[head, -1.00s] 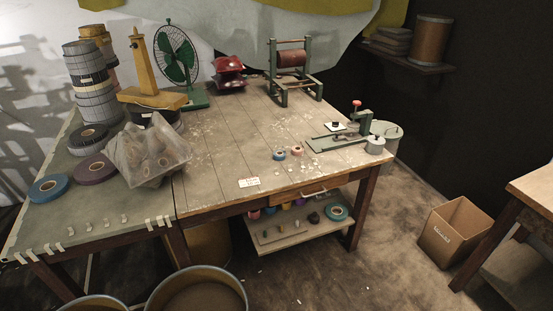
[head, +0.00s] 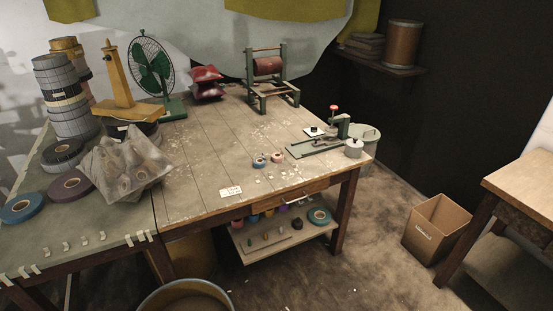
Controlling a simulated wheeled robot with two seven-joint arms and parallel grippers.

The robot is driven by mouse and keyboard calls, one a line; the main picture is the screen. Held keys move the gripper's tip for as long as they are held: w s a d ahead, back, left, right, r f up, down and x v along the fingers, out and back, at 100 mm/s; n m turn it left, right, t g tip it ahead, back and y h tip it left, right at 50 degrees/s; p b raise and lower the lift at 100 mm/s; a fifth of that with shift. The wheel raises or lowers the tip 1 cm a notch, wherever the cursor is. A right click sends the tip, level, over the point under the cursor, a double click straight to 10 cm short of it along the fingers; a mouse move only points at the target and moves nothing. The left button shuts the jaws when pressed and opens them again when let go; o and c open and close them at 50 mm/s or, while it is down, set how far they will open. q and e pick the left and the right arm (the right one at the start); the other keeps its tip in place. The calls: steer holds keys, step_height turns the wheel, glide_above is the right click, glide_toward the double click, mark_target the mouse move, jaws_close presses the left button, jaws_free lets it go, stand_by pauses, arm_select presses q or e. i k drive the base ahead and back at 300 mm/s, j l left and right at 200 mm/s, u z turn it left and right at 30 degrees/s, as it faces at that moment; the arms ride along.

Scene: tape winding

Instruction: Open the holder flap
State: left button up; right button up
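A small green bench device (head: 318,148) with a flat base plate sits near the right end of the wooden table. A red knob (head: 334,107) tops its upright, and a small white plate with a dark knob (head: 314,131) is beside it. A red roller in a green frame (head: 268,66) stands at the back of the table. I cannot tell which part is the holder flap or whether it is open. Neither of my grippers shows in the head view.
The wooden table (head: 205,170) has a mostly clear middle. A clear bag (head: 128,165), tape stacks and a green fan (head: 153,68) fill the left. A cardboard box (head: 436,228) stands right.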

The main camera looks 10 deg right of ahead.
mark_target(363, 129)
steer(key=z, duration=0.25)
steer(key=i+l+z, duration=0.2)
steer(key=i+z, duration=0.25)
steer(key=i+l+z, duration=0.15)
steer(key=z, duration=0.3)
steer(key=i+j+z, duration=0.1)
steer(key=i+z, duration=0.35)
